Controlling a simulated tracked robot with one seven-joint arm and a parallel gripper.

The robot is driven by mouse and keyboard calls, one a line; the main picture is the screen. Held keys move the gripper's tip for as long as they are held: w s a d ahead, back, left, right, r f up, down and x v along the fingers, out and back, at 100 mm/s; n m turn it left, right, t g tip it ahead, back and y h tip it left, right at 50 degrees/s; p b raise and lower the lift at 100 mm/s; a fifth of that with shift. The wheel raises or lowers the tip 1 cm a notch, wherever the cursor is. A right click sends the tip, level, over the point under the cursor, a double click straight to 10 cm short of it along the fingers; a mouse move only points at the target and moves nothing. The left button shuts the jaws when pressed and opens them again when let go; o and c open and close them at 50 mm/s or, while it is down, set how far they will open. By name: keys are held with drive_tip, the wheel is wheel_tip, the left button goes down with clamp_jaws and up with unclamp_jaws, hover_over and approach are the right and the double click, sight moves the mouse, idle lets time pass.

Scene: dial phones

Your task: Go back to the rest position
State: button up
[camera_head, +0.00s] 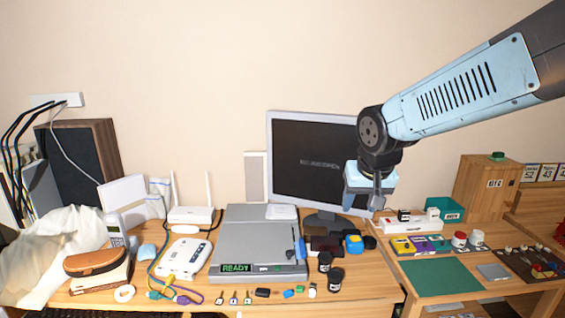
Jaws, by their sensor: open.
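My gripper (377,200) hangs from my light-blue arm at the right of the head view, pointing down in front of the monitor's right edge. Its fingers are small in view and nothing shows between them. It is above the desk and apart from the things on it. A grey flat device (245,240) with a green "READY" display stands on the desk below and to the left. A cordless phone handset (116,234) stands at the left beside a white cloth.
A monitor (315,160) stands behind my gripper. A white router (192,214), a white box (185,257) with cables, dark jars (335,279) and small parts crowd the desk. At the right are a green mat (440,275) and a wooden box (486,188). The wall above is clear.

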drive_tip(key=s+d+r, duration=0.2)
drive_tip(key=s+d, duration=0.1)
drive_tip(key=s, duration=0.4)
drive_tip(key=s+d+r, duration=0.2)
drive_tip(key=s+d, duration=0.1)
drive_tip(key=s, duration=0.4)
drive_tip(key=shift+d+r+t, duration=0.15)
drive_tip(key=shift+r+t, duration=0.15)
drive_tip(key=shift+c, duration=0.3)
idle(0.7)
